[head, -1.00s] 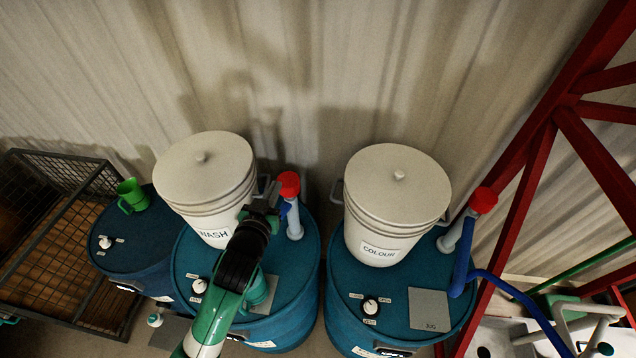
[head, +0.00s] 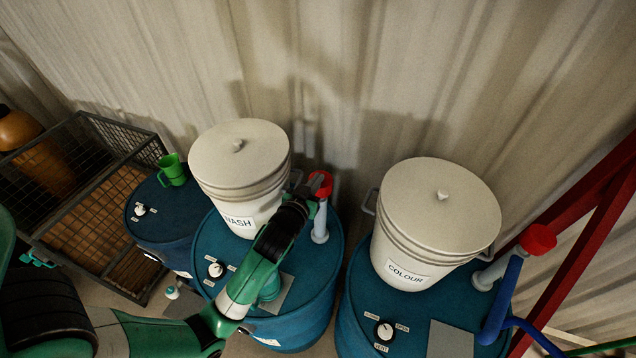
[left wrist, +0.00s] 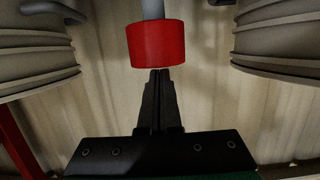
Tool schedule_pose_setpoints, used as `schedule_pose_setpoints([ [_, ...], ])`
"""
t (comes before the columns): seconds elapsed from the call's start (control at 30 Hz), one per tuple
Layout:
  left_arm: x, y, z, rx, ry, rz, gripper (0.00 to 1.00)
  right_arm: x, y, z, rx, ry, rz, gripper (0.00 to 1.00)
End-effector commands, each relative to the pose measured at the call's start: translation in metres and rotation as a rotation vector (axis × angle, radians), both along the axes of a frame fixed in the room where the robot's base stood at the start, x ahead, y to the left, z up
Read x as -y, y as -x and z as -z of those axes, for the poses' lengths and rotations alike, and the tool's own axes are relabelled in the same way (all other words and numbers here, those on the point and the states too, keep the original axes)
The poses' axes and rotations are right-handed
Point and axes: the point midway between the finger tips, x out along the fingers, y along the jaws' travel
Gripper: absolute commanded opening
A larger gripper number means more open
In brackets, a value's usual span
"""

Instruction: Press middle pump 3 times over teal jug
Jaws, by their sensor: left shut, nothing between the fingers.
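The cap also shows large in the left wrist view (left wrist: 158,44). My left gripper (head: 312,184) is shut and empty, with its tips right at the cap; whether they touch it I cannot tell. The tips (left wrist: 160,72) also show in the left wrist view, at the cap's edge. The teal jug (head: 271,288) stands on the middle drum, partly hidden by my left arm. My right gripper is out of view.
The WASH bucket (head: 240,175) and the COLOUR bucket (head: 432,225) stand on either side of the middle pump. A second red-capped pump (head: 538,238) is at the right. A green mug (head: 172,170) sits on the left drum. A wire cage (head: 85,205) is at far left.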

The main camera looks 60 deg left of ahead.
Motion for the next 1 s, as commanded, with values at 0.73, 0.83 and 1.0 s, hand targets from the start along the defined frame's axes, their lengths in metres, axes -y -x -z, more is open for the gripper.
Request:
schedule_pose_setpoints([
  [0.73, 0.000, 0.000, 0.038, -0.005, 0.003, -0.002, 0.00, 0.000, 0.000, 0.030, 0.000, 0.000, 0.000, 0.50],
  [0.83, 0.000, 0.000, 0.035, -0.005, 0.003, -0.001, 0.00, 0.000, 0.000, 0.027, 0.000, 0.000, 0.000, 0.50],
  [1.0, 0.001, -0.001, 0.010, -0.003, 0.002, 0.002, 0.00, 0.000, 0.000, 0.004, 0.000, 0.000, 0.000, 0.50],
])
